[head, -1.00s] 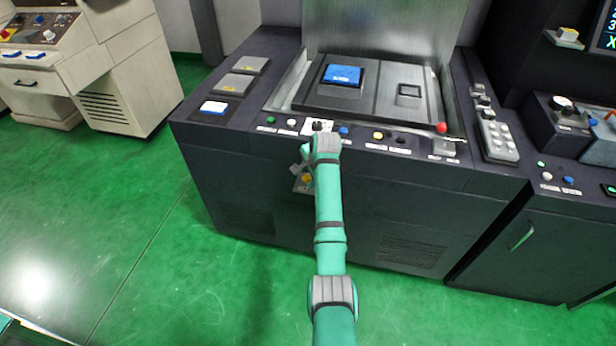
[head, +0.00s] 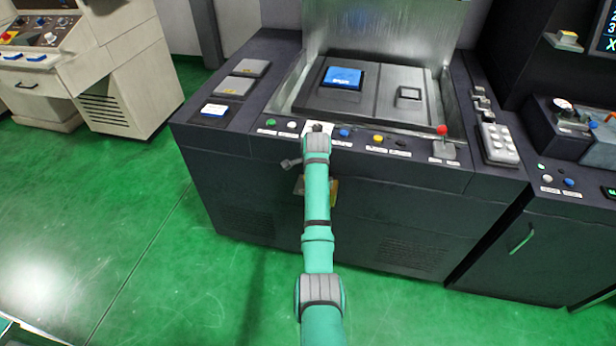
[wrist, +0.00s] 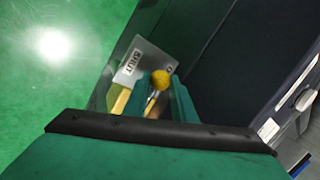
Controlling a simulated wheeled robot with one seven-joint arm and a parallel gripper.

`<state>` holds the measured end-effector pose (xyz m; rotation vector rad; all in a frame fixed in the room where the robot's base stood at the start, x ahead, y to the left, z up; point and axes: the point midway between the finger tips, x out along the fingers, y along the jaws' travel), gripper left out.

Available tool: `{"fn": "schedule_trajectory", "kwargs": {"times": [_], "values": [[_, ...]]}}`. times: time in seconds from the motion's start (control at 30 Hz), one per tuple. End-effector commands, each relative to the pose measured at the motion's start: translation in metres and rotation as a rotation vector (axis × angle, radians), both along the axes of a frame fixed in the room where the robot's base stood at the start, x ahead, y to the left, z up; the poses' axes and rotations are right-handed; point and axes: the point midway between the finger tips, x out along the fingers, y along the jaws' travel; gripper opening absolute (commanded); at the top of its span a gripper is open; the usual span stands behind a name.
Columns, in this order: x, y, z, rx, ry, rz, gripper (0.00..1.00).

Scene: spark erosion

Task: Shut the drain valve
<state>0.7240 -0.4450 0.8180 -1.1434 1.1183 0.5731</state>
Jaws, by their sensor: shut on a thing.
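The drain valve's yellow ball-ended handle (wrist: 160,78) is in the middle of the wrist view, with a short metal stem below it. My gripper (wrist: 163,90) is shut on this handle, one teal finger on each side. A pale plate (wrist: 149,58) with lettering that seems to read SHUT lies behind it, with a yellow strip beside the fingers. In the head view, my arm covers the handle and most of the plate; a yellowish part of the plate (head: 334,190) shows right of my arm on the dark cabinet's front. The valve's exact angle cannot be told.
The dark machine cabinet (head: 410,205) stands straight ahead, with buttons and a red-knobbed lever (head: 441,130) along its top front edge. A beige console (head: 125,85) stands at the left. The green floor (head: 110,210) is clear at the left.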

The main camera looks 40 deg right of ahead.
Motion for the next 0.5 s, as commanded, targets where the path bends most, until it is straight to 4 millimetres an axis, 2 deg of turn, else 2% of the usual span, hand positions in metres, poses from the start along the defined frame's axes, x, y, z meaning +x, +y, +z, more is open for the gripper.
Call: {"fn": "schedule_trajectory", "kwargs": {"times": [0.13,0.17,0.2,0.23,0.5], "values": [[0.0003,-0.0005,0.0000,-0.002,-0.001,0.000,0.00],[0.0003,-0.0005,0.0000,-0.002,-0.001,0.000,0.28],[0.0002,-0.0005,0.0001,-0.002,-0.001,0.000,0.38],[0.0002,-0.0005,0.0001,-0.002,-0.001,0.000,0.43],[0.0000,-0.0006,0.0002,-0.001,-0.002,0.000,0.43]]}}
